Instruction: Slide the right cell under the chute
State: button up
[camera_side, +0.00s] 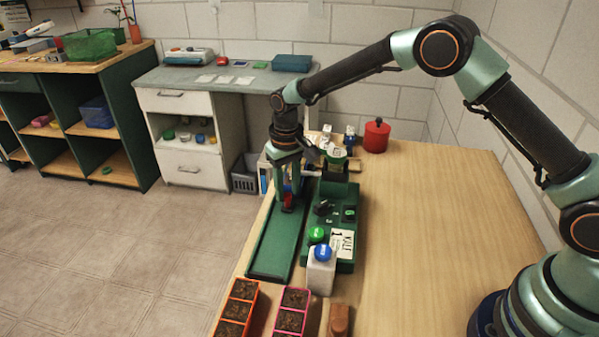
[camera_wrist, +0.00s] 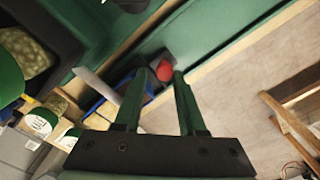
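My gripper (camera_side: 287,196) points down over the far end of a green track (camera_side: 275,245). In the wrist view its two fingers (camera_wrist: 160,74) are apart, with a small red piece (camera_wrist: 165,70) between or just beyond the tips; gaps show beside it. A green machine (camera_side: 345,215) with a dark knob and a KALE label stands right of the track. An orange tray (camera_side: 243,289) and a pink-edged tray (camera_side: 296,291) with soil-filled cells are at the near edge. I cannot make out which part is the chute.
A white container with a blue lid (camera_side: 323,252) stands at the machine's near end. A brown block (camera_side: 339,318) lies right of the trays. A red canister (camera_side: 376,137) and several small jars are at the back. The table's right side is clear.

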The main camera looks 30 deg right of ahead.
jog(key=shift+s+a+r, duration=0.1)
jog(key=shift+r, duration=0.25)
notch_tip(320, 180, up, 11)
jog(key=shift+r, duration=0.2)
dwell(0.4)
